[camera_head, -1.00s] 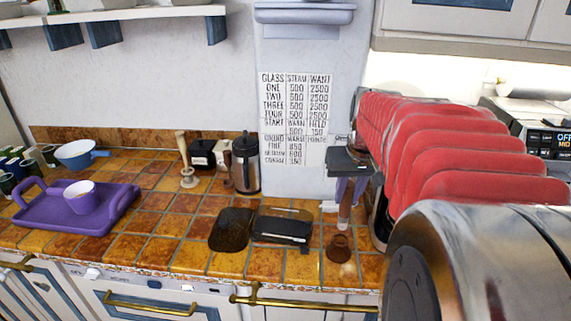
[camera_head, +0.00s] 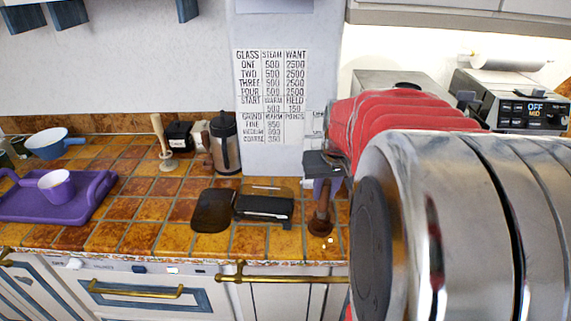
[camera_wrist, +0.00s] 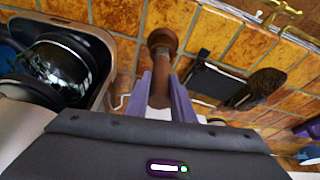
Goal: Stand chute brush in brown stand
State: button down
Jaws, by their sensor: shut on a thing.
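My gripper (camera_head: 324,180) has purple fingers, which also show in the wrist view (camera_wrist: 160,98). It is shut on the chute brush, whose brown shaft (camera_head: 324,198) points down to the counter. The brush's shaft (camera_wrist: 160,70) also shows between the fingers in the wrist view. The brown stand (camera_head: 321,226) is on the tiles near the counter's front edge, right under the brush; its round rim (camera_wrist: 162,38) shows in the wrist view. The brush's lower end meets the stand in both views. I cannot tell whether it is inside or only in front.
A black box (camera_head: 265,208) and a dark flat pad (camera_head: 212,211) lie left of the stand. A steel pot (camera_head: 225,148) and a cream-handled tool (camera_head: 163,140) stand behind. A purple tray (camera_head: 92,200) is far left. A glass jug (camera_wrist: 58,68) is close left in the wrist view.

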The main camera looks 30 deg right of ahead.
jog(key=shift+f, duration=1.1)
jog(key=shift+f, duration=0.25)
dwell(0.3)
jog(key=c, duration=1.4)
grip_release()
jog(key=shift+c, duration=0.2)
jog(key=v, duration=1.3)
jog(key=shift+r, duration=0.35)
jog(key=shift+s, duration=0.1)
